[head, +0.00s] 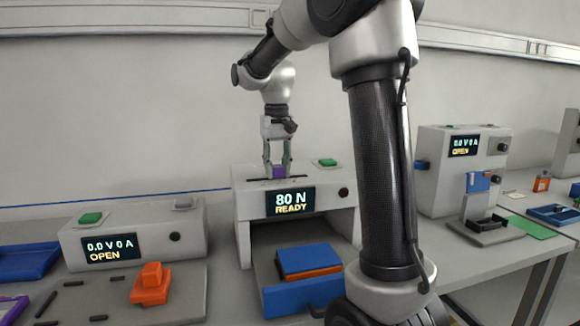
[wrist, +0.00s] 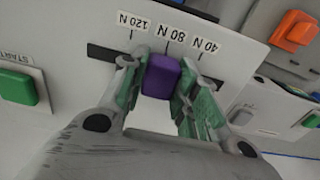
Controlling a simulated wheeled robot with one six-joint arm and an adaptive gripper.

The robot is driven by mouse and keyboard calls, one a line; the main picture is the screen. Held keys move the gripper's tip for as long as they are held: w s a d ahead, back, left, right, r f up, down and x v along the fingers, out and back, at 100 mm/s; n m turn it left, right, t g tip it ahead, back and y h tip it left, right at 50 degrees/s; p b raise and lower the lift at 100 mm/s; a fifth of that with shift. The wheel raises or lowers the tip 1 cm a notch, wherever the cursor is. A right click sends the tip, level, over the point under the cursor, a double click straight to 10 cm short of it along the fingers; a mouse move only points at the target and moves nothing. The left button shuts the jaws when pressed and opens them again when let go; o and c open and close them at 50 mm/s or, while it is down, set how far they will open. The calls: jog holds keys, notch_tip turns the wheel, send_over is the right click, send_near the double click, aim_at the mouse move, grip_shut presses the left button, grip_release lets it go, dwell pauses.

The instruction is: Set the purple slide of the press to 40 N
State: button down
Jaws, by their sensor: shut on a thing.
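The purple slide (wrist: 160,77) sits in a dark slot on the top of the press (head: 246,185). In the wrist view it stands by the 80 N mark, between the 120 N and 40 N labels. My gripper (wrist: 156,92) points down and is shut on the slide, one green-padded finger on each side. In the head view my gripper (head: 278,170) is over the press top, with a bit of the purple slide (head: 279,172) showing between its fingers. The press display (head: 290,201) reads 80 N READY.
A green START button (wrist: 17,87) is on the press top, to the left in the wrist view. A blue block (head: 308,260) lies under the press. A cycler (head: 140,235) reading 0.0 V 0 A OPEN and an orange piece (head: 151,286) are at the left.

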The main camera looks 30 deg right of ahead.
aim_at(261, 180)
jog(key=a, duration=0.2)
jog(key=w+a, duration=0.1)
jog(key=a, duration=0.1)
jog(key=shift+w+a, duration=0.1)
jog(key=c, duration=1.1)
grip_release()
jog(key=shift+a, duration=0.15)
notch_tip(261, 180, up, 12)
jog(key=shift+r, duration=0.1)
